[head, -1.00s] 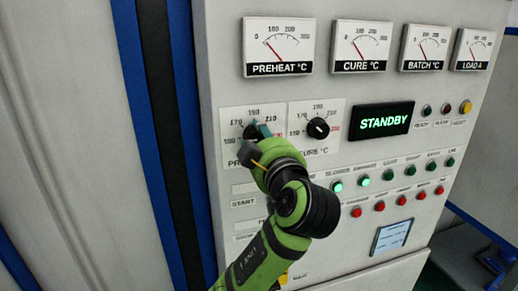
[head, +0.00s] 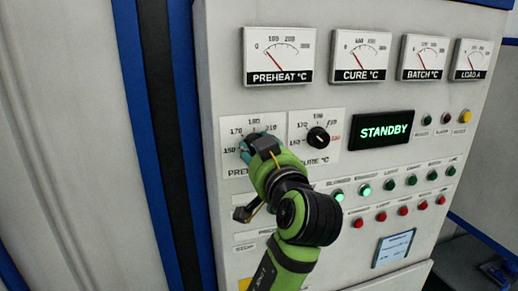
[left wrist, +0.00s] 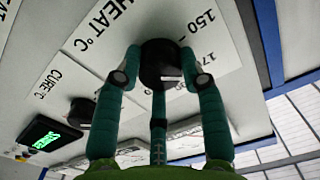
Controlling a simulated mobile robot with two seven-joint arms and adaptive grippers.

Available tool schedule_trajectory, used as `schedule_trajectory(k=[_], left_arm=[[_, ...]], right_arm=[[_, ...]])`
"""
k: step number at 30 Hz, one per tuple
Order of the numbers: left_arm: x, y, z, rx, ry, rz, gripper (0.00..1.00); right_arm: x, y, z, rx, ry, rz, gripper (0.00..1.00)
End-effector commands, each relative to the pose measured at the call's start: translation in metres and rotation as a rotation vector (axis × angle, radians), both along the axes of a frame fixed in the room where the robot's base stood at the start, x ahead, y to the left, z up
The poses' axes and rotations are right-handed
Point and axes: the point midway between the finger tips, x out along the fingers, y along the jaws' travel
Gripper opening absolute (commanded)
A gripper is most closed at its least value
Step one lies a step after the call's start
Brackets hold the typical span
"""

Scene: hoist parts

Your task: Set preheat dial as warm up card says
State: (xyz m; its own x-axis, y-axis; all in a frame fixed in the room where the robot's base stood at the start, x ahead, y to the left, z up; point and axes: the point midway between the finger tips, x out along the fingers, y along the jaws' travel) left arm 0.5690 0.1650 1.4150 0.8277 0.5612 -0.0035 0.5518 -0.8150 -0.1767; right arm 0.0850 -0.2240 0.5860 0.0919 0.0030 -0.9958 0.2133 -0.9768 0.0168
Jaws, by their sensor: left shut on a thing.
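The black preheat dial (head: 247,146) is on a white scale plate at the upper left of the panel, largely hidden by my left gripper (head: 250,143) in the head view. In the left wrist view my left gripper (left wrist: 162,75) has its teal fingers shut on both sides of the round dial (left wrist: 158,58). A pale mark shows low on the dial's face; I cannot tell which number it meets. Labels 150 and 170 are visible beside it. A small blue-edged card or screen (head: 393,248) is at the lower right of the panel, its text too small to read.
The cure dial (head: 318,138) sits just right of the preheat plate. A display (head: 383,126) reads STANDBY. Rows of green and red lamps (head: 387,185) lie below.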

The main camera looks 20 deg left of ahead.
Motion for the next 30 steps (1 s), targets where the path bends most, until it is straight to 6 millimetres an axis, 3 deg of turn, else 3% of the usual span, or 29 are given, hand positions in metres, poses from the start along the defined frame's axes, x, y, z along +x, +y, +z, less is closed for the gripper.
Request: schedule_trajectory(k=[16,17,18,30], left_arm=[[-0.0007,-0.0002,0.0053,0.023,-0.001,-0.003,0.07],[-0.0006,-0.0003,0.0054,0.024,-0.002,-0.003,0.52],[-0.0006,-0.0003,0.0054,0.024,-0.002,-0.003,0.64],[-0.0002,-0.0004,0.0020,0.021,0.008,-0.002,0.64]], right_arm=[[0.0001,0.0002,0.0009,0.000,0.000,0.000,0.00],[0.0001,0.0002,0.0009,0.000,0.000,0.000,0.00],[0.0001,0.0002,0.0009,0.000,0.000,0.000,0.00],[-0.0002,0.0014,0.0005,0.002,0.000,0.000,0.00]])
